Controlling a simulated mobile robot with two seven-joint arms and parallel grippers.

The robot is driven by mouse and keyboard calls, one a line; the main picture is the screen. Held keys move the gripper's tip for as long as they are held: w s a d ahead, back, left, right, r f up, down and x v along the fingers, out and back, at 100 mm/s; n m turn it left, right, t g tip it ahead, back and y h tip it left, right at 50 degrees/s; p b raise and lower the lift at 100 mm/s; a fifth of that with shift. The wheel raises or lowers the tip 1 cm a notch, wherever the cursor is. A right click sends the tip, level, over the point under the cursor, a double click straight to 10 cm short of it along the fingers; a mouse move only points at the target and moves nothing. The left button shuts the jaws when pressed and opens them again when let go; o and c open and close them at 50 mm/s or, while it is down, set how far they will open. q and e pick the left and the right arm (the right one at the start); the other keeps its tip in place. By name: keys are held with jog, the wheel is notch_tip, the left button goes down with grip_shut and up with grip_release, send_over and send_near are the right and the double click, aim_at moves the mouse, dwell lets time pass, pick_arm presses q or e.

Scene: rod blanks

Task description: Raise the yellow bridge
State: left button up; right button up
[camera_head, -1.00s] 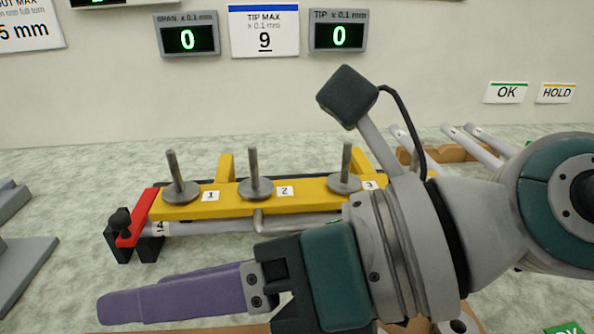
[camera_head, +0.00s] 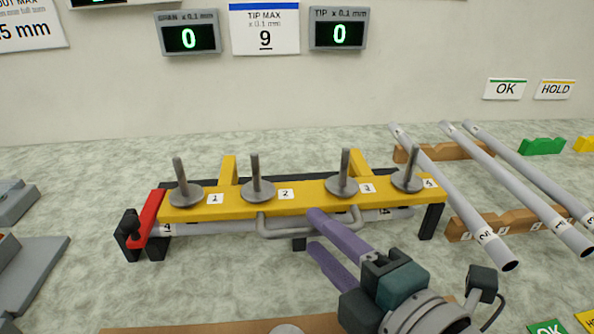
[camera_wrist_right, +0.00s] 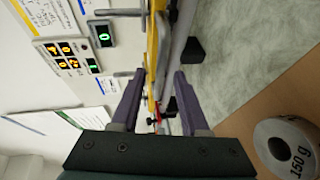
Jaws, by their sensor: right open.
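The yellow bridge (camera_head: 310,196) lies lengthwise over a grey rod (camera_head: 190,228) in a dark fixture. It carries several upright grey pins with round discs and number labels, and a bent grey handle (camera_head: 264,226) runs along its front. My right gripper (camera_head: 316,232) is open, its purple fingers pointing at the bridge's front near the handle. The upper finger overlaps the handle in the picture; I cannot tell if they touch. In the right wrist view, the yellow bridge (camera_wrist_right: 152,60) passes between the spread fingers (camera_wrist_right: 159,78). My left gripper is not in view.
A red clamp (camera_head: 148,220) stands at the fixture's left end. Several grey rods (camera_head: 450,195) lie on brown notched racks (camera_head: 512,222) at right. Grey blocks (camera_head: 30,270) sit at far left. SPAN (camera_head: 188,38) and TIP (camera_head: 338,35) displays read 0. A 150 g weight (camera_wrist_right: 288,148) stands nearby.

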aim_at(305, 189)
jog(key=shift+x, duration=1.3)
grip_shut()
dwell(0.5)
